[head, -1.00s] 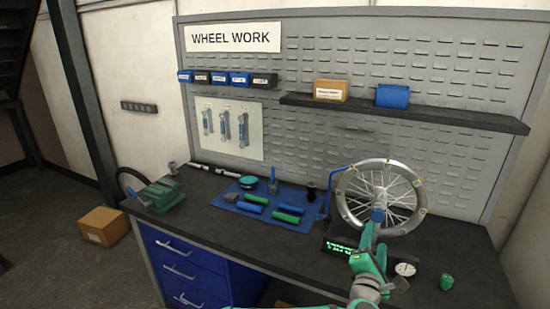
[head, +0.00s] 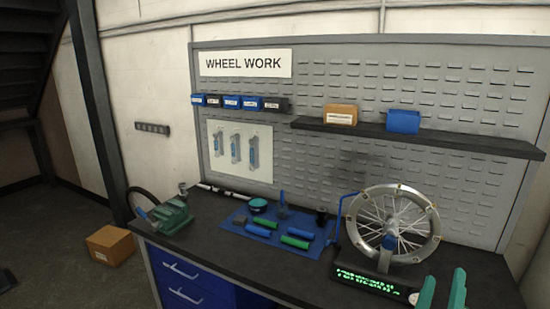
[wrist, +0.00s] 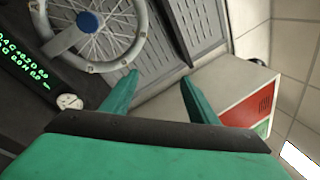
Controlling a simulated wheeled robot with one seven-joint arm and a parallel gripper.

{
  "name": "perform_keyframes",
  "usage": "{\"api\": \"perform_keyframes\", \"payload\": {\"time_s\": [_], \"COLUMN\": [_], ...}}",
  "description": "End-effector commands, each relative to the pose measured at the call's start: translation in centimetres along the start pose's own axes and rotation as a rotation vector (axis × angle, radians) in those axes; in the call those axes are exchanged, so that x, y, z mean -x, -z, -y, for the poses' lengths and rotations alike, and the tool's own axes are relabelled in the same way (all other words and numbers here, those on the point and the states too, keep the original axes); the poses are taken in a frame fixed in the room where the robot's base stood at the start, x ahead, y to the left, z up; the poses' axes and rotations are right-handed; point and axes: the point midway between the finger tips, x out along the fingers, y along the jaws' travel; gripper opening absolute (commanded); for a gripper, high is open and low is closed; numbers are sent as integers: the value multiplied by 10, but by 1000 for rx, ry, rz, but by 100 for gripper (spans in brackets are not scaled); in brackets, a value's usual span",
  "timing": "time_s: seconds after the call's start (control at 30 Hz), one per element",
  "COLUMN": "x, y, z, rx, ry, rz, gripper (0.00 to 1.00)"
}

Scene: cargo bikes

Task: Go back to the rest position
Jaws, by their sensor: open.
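My gripper (head: 443,285) shows as two green fingers at the lower right of the head view. It is beside the spoked wheel (head: 391,188), to its lower right, in front of the bench's right end. In the wrist view my gripper (wrist: 160,80) is open, with a clear gap between its fingers and nothing in it. The wheel (wrist: 90,22) is at the upper left there, apart from the fingers. The rest of my arm is out of the head view.
The dark bench (head: 205,248) holds a display (head: 375,283) with green text, a green vise (head: 172,216) and a blue mat (head: 238,217) with several grips. A shelf (head: 440,140) juts from the pegboard. A cardboard box (head: 110,245) stands on the floor.

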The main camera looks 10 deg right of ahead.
Motion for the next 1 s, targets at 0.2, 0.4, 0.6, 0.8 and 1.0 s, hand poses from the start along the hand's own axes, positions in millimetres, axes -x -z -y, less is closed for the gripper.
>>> {"api": "perform_keyframes", "payload": {"time_s": [0.2, 0.4, 0.6, 0.8, 1.0], "x": [28, 63, 109, 166, 233], "y": [-12, -20, -22, -16, -5], "z": [-16, -44, -81, -119, -153], "rx": [397, 726, 1023, 1286, 1510], "ry": [2, 0, -8, -18, -27], "rz": [86, 179, 287, 409, 542], "gripper": [54, 54, 54, 54, 54]}}
